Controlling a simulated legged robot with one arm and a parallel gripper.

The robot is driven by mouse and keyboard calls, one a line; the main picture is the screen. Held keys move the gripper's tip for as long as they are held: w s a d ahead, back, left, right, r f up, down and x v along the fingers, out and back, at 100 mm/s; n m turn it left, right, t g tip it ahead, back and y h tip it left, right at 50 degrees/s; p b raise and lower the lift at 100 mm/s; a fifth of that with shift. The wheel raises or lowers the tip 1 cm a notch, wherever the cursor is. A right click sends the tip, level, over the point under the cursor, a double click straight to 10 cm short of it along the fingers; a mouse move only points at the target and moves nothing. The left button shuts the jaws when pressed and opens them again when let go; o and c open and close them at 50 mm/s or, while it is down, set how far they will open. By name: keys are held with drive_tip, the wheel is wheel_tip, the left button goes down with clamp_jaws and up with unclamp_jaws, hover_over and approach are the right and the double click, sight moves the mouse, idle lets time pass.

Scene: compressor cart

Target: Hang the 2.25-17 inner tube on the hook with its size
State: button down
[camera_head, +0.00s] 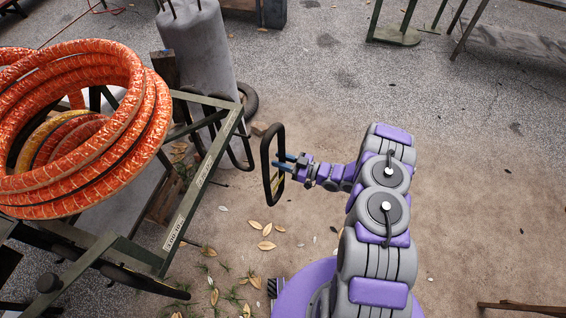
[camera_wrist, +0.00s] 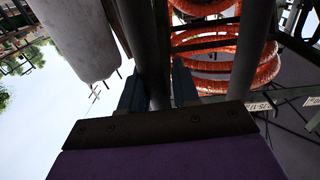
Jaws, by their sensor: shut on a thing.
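My gripper (camera_head: 287,163) is shut on a black inner tube (camera_head: 265,160), a narrow upright loop left of the fingers. In the wrist view, the dark fingers (camera_wrist: 158,92) close around part of the tube (camera_wrist: 152,45). No size marking is readable on the tube. The cart frame (camera_head: 222,140), left of the tube, carries white size labels (camera_head: 173,232) along its rail, too small to read surely. Dark curved hooks (camera_head: 247,155) hang out near the rail's far end. The held tube is apart from the rail and these hooks.
Coiled orange hose (camera_head: 95,120) lies on the cart at left. A grey cylinder (camera_head: 200,45) stands behind it, with a dark tyre-like ring (camera_head: 250,98) on the ground. Open ground with scattered leaves (camera_head: 266,245) lies below the tube. Metal stands occupy the upper right.

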drive_tip(key=w+a+f+b, duration=0.2)
drive_tip(key=a+b, duration=0.3)
drive_tip(key=a, duration=0.4)
drive_tip(key=shift+w+a+f, duration=0.4)
drive_tip(key=shift+f, duration=0.25)
idle(0.5)
drive_tip(key=shift+d, duration=0.3)
